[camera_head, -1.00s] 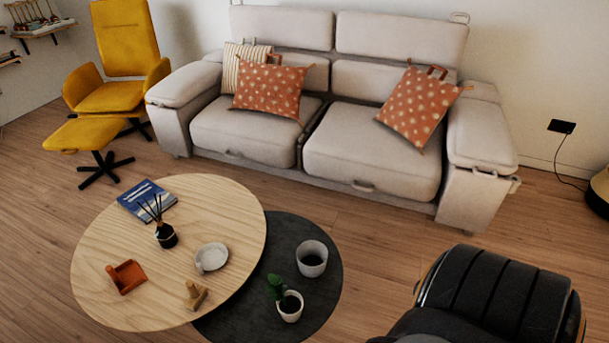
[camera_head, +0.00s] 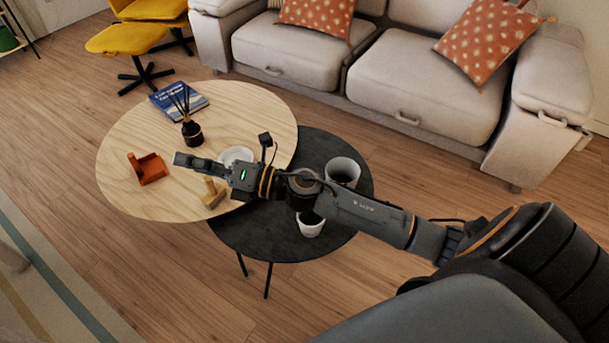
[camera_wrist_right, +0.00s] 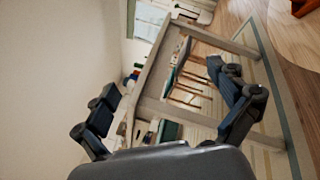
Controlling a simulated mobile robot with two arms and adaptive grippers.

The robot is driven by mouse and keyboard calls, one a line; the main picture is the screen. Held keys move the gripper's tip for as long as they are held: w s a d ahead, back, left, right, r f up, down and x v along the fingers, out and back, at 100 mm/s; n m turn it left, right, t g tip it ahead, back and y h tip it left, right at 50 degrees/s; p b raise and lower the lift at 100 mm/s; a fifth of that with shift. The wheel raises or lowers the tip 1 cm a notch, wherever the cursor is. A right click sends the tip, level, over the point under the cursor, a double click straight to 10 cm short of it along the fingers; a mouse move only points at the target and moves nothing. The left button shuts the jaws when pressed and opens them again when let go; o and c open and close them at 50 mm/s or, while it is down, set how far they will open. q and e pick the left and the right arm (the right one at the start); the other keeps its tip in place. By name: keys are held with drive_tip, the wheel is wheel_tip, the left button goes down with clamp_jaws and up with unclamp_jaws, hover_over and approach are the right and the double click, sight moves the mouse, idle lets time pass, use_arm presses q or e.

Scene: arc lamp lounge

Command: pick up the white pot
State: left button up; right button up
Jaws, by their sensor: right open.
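A larger white pot (camera_head: 342,171) stands on the dark round table, partly hidden behind my right arm. A smaller white pot (camera_head: 310,227) stands nearer on the same table; the arm covers its top, so its plant is hidden. My right gripper (camera_head: 182,161) is over the wooden table, left of both pots and apart from them. In the right wrist view its fingers (camera_wrist_right: 162,82) are spread with nothing between them. My left gripper is not in view.
The wooden table (camera_head: 125,120) holds a blue book (camera_head: 180,98), a reed diffuser (camera_head: 191,131), an orange holder (camera_head: 149,168), a white dish (camera_head: 237,154) and a wooden piece (camera_head: 214,194). The dark table (camera_head: 275,240) adjoins it. A sofa (camera_head: 430,90) stands behind.

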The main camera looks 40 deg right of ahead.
drive_tip(key=s+d+f+n+g+h+b, duration=0.1)
drive_tip(key=s+f+n+g, duration=0.3)
drive_tip(key=n, duration=0.5)
drive_tip(key=s+f+n+g+h, duration=0.1)
drive_tip(key=f+n+g, duration=0.2)
drive_tip(key=n+g, duration=0.4)
drive_tip(key=d+f+n+h+b, duration=0.25)
drive_tip(key=d+n+h, duration=0.65)
drive_tip(key=d, duration=1.3)
drive_tip(key=f, duration=0.2)
drive_tip(key=f+m+h, duration=0.1)
drive_tip(key=f, duration=0.2)
drive_tip(key=w+f+m+h, duration=0.1)
drive_tip(key=f, duration=0.2)
drive_tip(key=shift+d+f+g, duration=0.1)
drive_tip(key=shift+f+g, duration=0.05)
drive_tip(key=shift+g, duration=0.25)
drive_tip(key=shift+w+f+b, duration=0.25)
drive_tip(key=shift+f, duration=0.7)
drive_tip(key=shift+w+f+b, duration=0.2)
drive_tip(key=shift+w+f, duration=0.05)
drive_tip(key=shift+f, duration=0.7)
drive_tip(key=shift+w+f+b, duration=0.25)
drive_tip(key=shift+f, duration=0.7)
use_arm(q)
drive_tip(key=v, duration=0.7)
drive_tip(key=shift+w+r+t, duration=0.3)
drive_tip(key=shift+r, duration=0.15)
use_arm(e)
drive_tip(key=c, duration=1.9)
